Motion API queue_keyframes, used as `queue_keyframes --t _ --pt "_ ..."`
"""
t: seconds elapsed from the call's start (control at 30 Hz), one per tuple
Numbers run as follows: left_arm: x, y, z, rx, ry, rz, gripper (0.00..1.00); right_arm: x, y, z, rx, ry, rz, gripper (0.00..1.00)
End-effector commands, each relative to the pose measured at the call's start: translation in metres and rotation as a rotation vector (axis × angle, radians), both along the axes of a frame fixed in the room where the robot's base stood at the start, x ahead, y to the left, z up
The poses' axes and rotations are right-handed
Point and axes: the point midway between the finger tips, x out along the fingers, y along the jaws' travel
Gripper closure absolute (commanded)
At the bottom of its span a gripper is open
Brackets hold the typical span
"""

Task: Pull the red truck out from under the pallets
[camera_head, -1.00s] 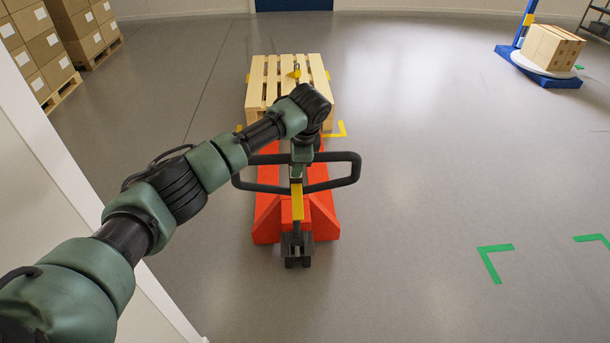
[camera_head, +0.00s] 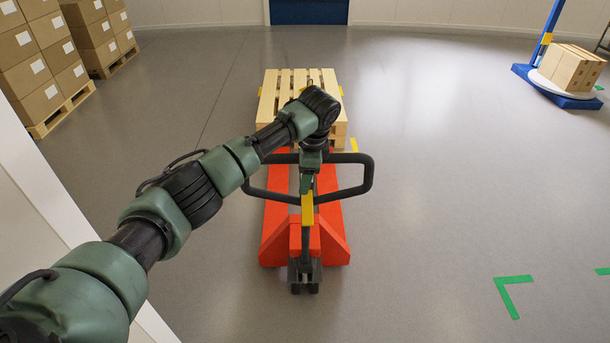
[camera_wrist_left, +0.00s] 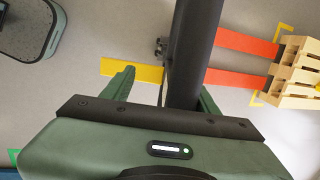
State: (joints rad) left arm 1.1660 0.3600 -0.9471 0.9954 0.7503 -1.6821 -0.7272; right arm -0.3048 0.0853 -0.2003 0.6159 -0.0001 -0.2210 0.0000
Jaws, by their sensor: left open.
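The red truck (camera_head: 335,235) stands on the floor ahead, its two forks reaching under the wooden pallets (camera_head: 270,95). Its dark loop handle (camera_head: 362,175) stands toward me on a post with a yellow part (camera_head: 307,208). My left gripper (camera_head: 308,182) points down at the handle's middle. In the left wrist view, the open fingers of my left gripper (camera_wrist_left: 165,92) lie either side of a dark bar (camera_wrist_left: 197,45); contact cannot be told. The red forks (camera_wrist_left: 235,78) run to the pallets (camera_wrist_left: 298,75) there. My right gripper is out of view.
Stacked cartons (camera_head: 35,60) on pallets stand at the back left. A blue machine with a white turntable (camera_head: 550,90) stands back right. A pale wall edge (camera_head: 60,220) is at near left. Green corner tape (camera_head: 515,290) marks open floor at right.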

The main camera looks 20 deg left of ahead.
Motion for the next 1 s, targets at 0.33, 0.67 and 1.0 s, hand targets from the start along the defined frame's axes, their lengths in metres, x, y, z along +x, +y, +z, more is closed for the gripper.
queue_keyframes --t 0.33,0.67,1.0 --pt "-0.001 -0.004 -0.001 -0.005 0.004 -0.005 0.48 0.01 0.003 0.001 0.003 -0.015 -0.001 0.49" --pt "-0.001 -0.005 0.002 -0.007 0.001 -0.007 0.48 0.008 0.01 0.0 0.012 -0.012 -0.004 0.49" --pt "-0.006 -0.013 0.049 -0.006 -0.003 -0.007 0.48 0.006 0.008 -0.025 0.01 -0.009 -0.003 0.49"
